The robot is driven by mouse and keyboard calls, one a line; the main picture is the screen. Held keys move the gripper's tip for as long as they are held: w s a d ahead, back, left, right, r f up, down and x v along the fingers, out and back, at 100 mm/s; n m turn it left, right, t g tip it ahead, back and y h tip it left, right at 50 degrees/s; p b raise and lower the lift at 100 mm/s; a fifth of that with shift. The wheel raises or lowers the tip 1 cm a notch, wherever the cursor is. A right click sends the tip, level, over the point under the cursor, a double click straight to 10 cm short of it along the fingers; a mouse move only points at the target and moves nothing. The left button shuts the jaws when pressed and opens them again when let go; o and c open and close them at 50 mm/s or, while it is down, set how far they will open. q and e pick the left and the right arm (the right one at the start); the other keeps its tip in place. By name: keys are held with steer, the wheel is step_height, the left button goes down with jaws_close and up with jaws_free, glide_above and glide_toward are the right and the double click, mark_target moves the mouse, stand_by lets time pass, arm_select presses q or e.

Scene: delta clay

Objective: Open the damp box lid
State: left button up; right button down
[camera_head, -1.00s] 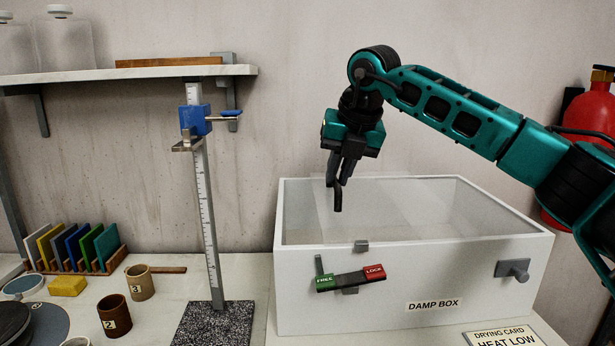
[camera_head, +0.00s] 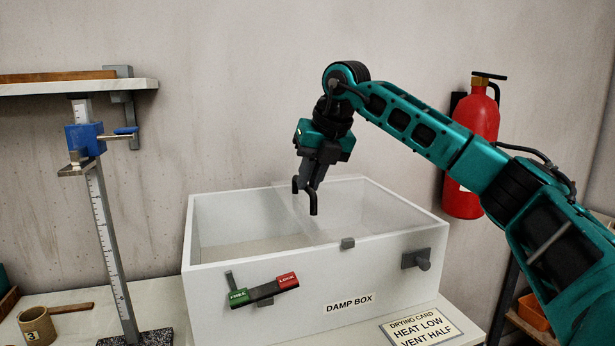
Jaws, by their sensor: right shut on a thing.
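The white damp box (camera_head: 290,308) stands on the bench with its label on the front. Its clear lid (camera_head: 345,208) lies over the middle and right of the top; the left part of the top is uncovered. My right gripper (camera_head: 306,186) reaches down from above and is shut on the lid's dark handle (camera_head: 313,205). A grey tab (camera_head: 347,243) sits at the lid's front edge. A dark latch bar (camera_head: 263,292) on the box front carries a green FREE plate (camera_head: 239,297) and a red LOCK plate (camera_head: 287,281). My left gripper is out of view.
A height gauge (camera_head: 105,230) with a blue slider stands left of the box. A grey knob (camera_head: 418,259) sticks out from the box front. A drying card (camera_head: 421,328) lies before it. A red extinguisher (camera_head: 474,150) hangs behind my right arm.

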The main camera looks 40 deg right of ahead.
steer(key=c, duration=1.1)
jaws_free()
steer(key=v, duration=1.3)
steer(key=shift+p, duration=0.4)
steer(key=shift+w, duration=0.1)
